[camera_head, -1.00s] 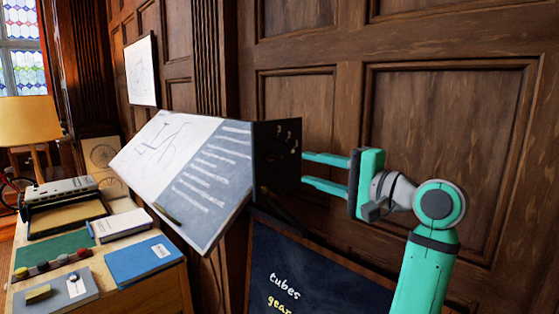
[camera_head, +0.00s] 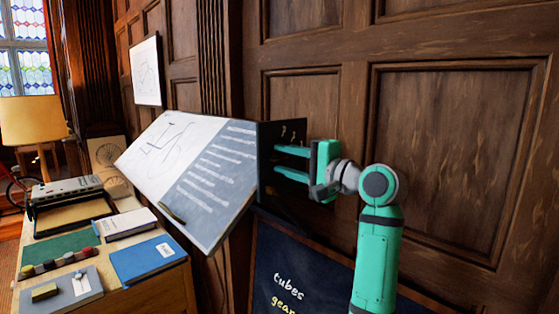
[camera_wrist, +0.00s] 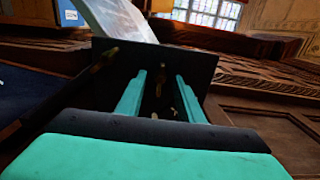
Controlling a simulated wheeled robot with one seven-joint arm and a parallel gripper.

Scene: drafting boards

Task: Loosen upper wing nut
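The tilted drafting board (camera_head: 200,160) has a dark plate (camera_head: 266,140) at its right end. Small brass wing-nut-like parts (camera_head: 286,132) show on the plate just above my gripper's upper finger. In the wrist view, one brass part (camera_wrist: 105,59) lies left of the fingers and another (camera_wrist: 160,83) appears between them. I cannot tell for sure which is the upper wing nut. My gripper (camera_head: 277,160) is open, its two teal fingers one above the other, reaching left to the plate. In the wrist view the fingertips (camera_wrist: 161,74) stand apart; contact is unclear.
A chalkboard (camera_head: 300,275) stands below the plate. A panelled wall (camera_head: 450,140) runs close behind my arm.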

